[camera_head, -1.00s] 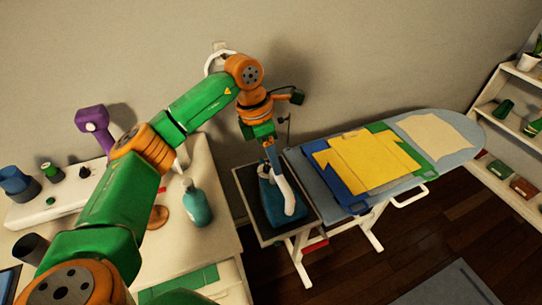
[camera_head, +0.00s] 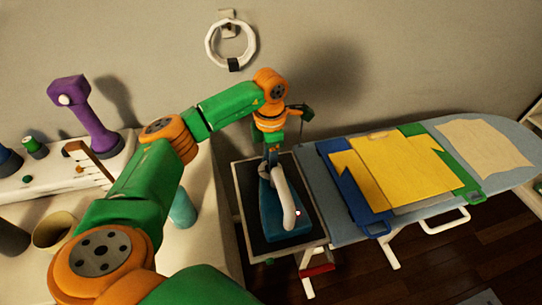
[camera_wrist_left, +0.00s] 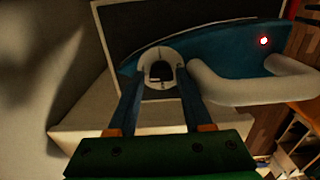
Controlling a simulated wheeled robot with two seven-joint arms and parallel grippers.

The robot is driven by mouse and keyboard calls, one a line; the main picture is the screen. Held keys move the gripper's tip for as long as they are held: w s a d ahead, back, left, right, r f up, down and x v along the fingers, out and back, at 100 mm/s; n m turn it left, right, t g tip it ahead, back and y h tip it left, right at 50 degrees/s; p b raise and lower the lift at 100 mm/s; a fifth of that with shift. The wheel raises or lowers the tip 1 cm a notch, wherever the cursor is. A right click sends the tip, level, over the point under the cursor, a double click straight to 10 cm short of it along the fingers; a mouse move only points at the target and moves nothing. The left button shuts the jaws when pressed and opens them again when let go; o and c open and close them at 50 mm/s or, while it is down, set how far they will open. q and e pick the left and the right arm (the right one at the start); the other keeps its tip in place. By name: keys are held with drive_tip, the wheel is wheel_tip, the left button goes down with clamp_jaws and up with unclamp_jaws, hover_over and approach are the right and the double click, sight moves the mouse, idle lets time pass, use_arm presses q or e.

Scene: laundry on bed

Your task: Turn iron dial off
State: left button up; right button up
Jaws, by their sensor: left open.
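The blue iron (camera_head: 268,215) with a white handle (camera_head: 285,200) rests on the dark plate (camera_head: 248,200) at the left end of the ironing board. My left gripper (camera_head: 272,155) is over the back end of the iron. In the left wrist view the open fingers (camera_wrist_left: 158,85) stand on either side of a pale round dial (camera_wrist_left: 160,55) with a dark middle. Whether they touch it I cannot tell. A red light (camera_wrist_left: 264,41) glows on the iron's blue body (camera_wrist_left: 235,45). My right gripper is not in view.
A purple item (camera_head: 85,115) and a teal bottle (camera_head: 183,208) stand on the left furniture. A white ring (camera_head: 230,45) hangs on the wall.

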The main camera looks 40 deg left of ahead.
use_arm(q)
drive_tip(key=shift+s, duration=0.15)
clamp_jaws()
